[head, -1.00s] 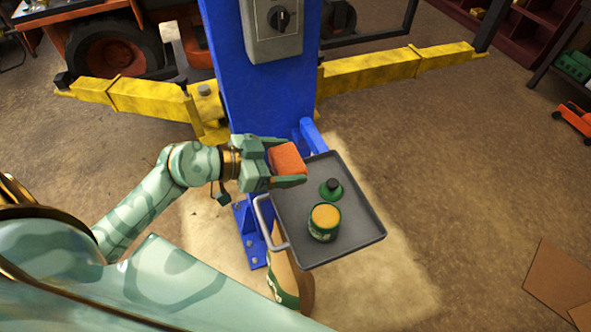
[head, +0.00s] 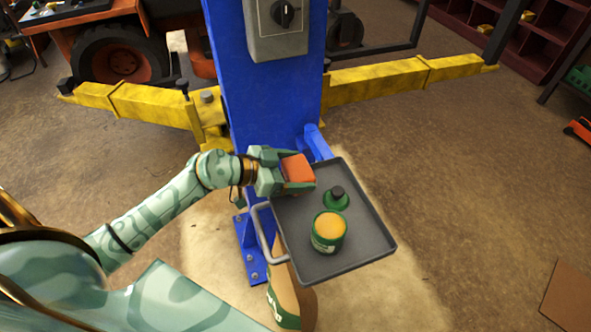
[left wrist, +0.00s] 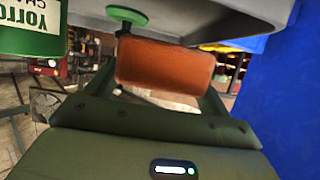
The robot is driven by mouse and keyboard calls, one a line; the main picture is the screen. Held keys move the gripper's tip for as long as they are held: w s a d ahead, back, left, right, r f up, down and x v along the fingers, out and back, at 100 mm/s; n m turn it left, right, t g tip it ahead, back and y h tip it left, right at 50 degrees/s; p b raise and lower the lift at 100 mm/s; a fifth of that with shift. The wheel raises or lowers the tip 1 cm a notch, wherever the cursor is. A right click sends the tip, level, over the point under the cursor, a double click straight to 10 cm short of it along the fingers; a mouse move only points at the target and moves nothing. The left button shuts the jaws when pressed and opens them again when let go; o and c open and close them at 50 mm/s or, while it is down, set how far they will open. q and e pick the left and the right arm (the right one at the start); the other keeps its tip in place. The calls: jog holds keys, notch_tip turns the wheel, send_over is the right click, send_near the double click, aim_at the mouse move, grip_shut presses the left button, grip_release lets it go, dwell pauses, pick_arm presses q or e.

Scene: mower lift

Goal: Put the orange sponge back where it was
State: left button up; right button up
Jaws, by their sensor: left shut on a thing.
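The orange sponge (head: 297,168) is held between the fingers of my left gripper (head: 296,180), at the back left corner of the grey tray (head: 350,262). In the left wrist view, the sponge (left wrist: 165,66) sits between the two fingers, close to the tray (left wrist: 225,12). I cannot tell whether the sponge touches the tray. A green can with a yellow top (head: 328,231) and a small green item with a black knob (head: 337,198) stand on the tray, right of the sponge. My right gripper is not in view.
A blue lift post (head: 268,100) with a grey switch box (head: 280,35) rises directly behind the tray. Yellow lift arms (head: 390,80) spread to both sides. The tray's right and front parts are bare. A metal handle (head: 262,235) is at its left edge.

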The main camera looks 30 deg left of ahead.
pick_arm(q)
jog(key=shift+f, duration=0.25)
jog(key=shift+f, duration=0.35)
jog(key=o, duration=1)
jog(key=shift+r, duration=0.2)
jog(key=r+p+v, duration=0.1)
jog(key=p+v, duration=0.1)
jog(key=v, duration=1)
